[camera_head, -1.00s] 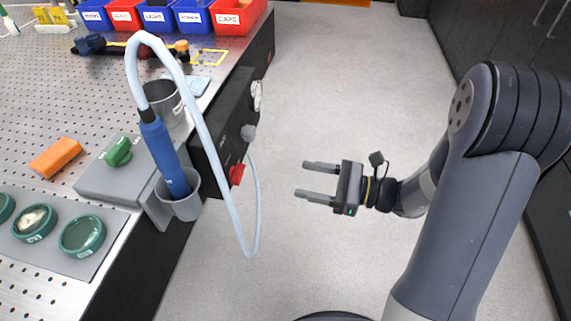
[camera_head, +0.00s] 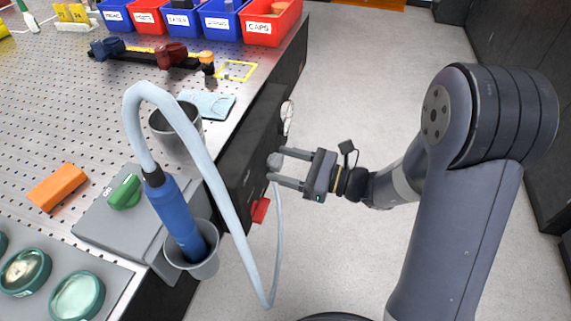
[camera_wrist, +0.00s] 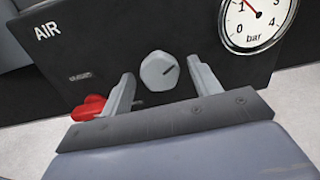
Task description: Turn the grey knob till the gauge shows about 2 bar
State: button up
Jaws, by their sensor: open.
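The round white bar gauge (camera_wrist: 262,32), right of the knob, is partly cut off. Its red needle points up-left, near the 1.
A red lever (camera_wrist: 90,107) sits low on the panel, close left of my left finger. A pale hose (camera_head: 225,185) loops down beside the bench edge. The bench (camera_head: 60,95) holds a blue tool (camera_head: 172,210) in a cup and several bins. The floor (camera_head: 375,90) behind my gripper is clear.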

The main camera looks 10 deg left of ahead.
jog(key=shift+c, duration=0.5)
jog(key=c, duration=0.9)
jog(key=shift+m+p, duration=0.5)
jog(key=shift+p, duration=0.15)
jog(key=o, duration=1)
jog(key=s+d, duration=0.1)
jog(key=d, duration=0.9)
jog(key=shift+s+d, duration=0.25)
jog(key=shift+d, duration=0.05)
jog(key=shift+a, duration=0.15)
